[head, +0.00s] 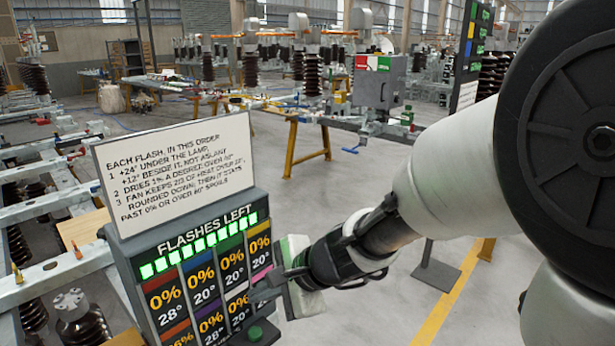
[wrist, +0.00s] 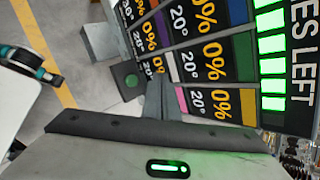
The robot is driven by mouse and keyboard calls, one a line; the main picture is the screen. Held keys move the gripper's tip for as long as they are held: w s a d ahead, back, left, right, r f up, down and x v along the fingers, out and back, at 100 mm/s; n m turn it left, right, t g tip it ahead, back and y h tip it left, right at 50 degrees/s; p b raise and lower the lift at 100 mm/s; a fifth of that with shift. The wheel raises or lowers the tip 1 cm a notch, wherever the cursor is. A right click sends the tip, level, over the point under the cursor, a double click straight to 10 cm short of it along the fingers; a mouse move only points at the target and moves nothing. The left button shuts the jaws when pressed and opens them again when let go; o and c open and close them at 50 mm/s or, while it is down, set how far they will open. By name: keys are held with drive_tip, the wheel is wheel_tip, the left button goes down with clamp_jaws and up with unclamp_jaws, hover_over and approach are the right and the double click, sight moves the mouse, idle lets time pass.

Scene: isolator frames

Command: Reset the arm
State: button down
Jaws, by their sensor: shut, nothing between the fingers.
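My arm reaches in from the right in the head view. My gripper (head: 262,291) is in front of the dark display panel (head: 135,262), pointing left, with its fingers close together and empty. In the wrist view the shut fingers (wrist: 158,92) stand up before the panel's coloured cells. I cannot tell whether they touch the panel. A green button (head: 255,333) on a grey block sits at the panel's lower right, below my gripper. It also shows in the wrist view (wrist: 131,80), just left of the fingers.
A white instruction board (head: 175,165) tops the panel. Metal rails with dark insulators (head: 35,310) stand at left. A grey control box (head: 380,82) stands behind.

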drive_tip(key=s+d+r+n+h, duration=0.3)
drive_tip(key=s+d+r+n, duration=0.15)
drive_tip(key=d, duration=0.35)
drive_tip(key=s+d+r+n+t+h+p, duration=0.1)
drive_tip(key=s+d+r+n+h, duration=0.25)
drive_tip(key=s+d, duration=0.4)
drive_tip(key=s+d+r+n+h, duration=0.2)
drive_tip(key=s+d+r+n, duration=0.15)
drive_tip(key=d, duration=0.65)
wheel_tip(320, 180, up, 19)
drive_tip(key=p, duration=1.9)
drive_tip(key=shift+w+a+n+p, duration=0.15)
drive_tip(key=shift+a+n+p, duration=0.25)
drive_tip(key=shift+a+n, duration=0.05)
drive_tip(key=shift+r, duration=0.1)
